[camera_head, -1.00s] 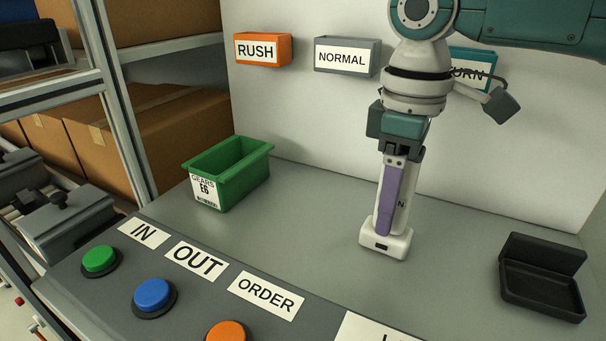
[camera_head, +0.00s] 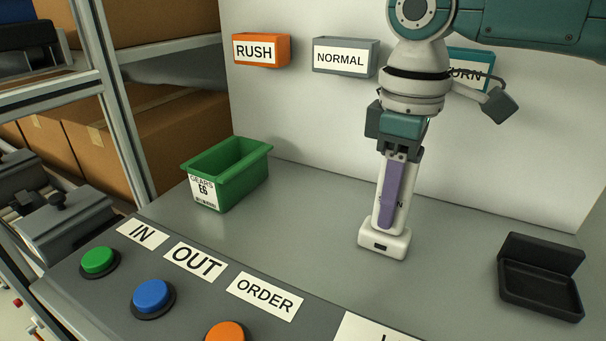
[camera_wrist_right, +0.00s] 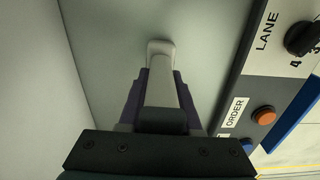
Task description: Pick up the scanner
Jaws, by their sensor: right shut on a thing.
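The scanner (camera_head: 384,238) is a white upright device with a wide base and a dark window at its lower front. It stands in the middle of the grey bench; I cannot tell whether its base touches the surface. My right gripper (camera_head: 391,195) comes down from above and is shut on the scanner's handle, with a purple finger across its front. In the right wrist view, the scanner (camera_wrist_right: 161,90) lies between the two purple fingers (camera_wrist_right: 160,100), its head pointing away from the wrist. My left gripper is not in view.
A green bin (camera_head: 228,190) stands at the left and an open black tray (camera_head: 540,290) at the right. RUSH (camera_head: 262,50) and NORMAL (camera_head: 345,56) boxes are on the back wall. Buttons, including a blue one (camera_head: 151,295), line the front panel. Bench between bin and scanner is clear.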

